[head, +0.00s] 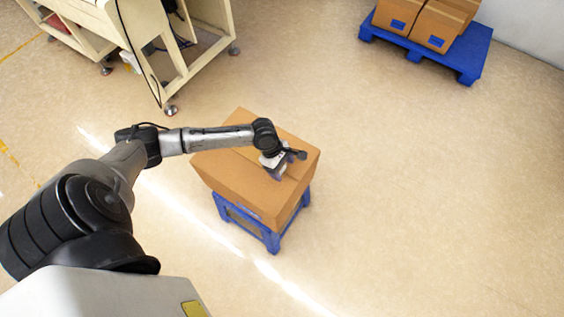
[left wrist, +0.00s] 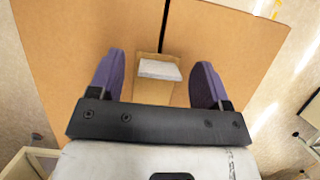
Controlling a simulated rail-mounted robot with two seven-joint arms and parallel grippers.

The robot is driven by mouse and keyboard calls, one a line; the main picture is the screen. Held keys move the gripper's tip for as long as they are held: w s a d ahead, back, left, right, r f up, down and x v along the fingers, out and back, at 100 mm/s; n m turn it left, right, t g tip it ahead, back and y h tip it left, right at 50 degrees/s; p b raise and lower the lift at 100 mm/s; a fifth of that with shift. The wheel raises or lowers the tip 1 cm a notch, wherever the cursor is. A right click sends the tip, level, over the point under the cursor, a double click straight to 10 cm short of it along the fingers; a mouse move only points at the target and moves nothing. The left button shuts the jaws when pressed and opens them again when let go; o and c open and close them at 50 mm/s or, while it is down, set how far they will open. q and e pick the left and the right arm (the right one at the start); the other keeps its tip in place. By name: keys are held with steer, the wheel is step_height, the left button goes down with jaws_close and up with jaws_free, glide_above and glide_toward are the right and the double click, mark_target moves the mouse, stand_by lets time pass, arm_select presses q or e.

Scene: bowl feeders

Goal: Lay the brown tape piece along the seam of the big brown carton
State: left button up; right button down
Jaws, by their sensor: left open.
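The big brown carton (head: 238,176) sits on a blue stand (head: 272,238). In the left wrist view, the carton's top (left wrist: 85,40) fills most of the picture, and its dark seam (left wrist: 163,25) runs down toward the space between my fingers. My left gripper (head: 278,172) is over the carton top. In the left wrist view its two purple fingers (left wrist: 157,75) are spread apart. Between them is the brown tape piece (left wrist: 152,93), in line with the seam, with a pale grey block (left wrist: 160,69) at its far end. Neither finger visibly touches it. My right gripper is out of view.
A cream workbench (head: 190,70) on feet stands at the upper left. A blue pallet (head: 470,52) with smaller brown cartons (head: 432,24) stands at the upper right. The floor right of the big carton is clear.

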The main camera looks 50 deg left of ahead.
arm_select(q)
steer(key=p+v, duration=0.3)
steer(key=v, duration=1)
steer(key=shift+a+r+p, duration=0.2)
steer(key=shift+r+p, duration=0.2)
steer(key=shift+s, duration=0.1)
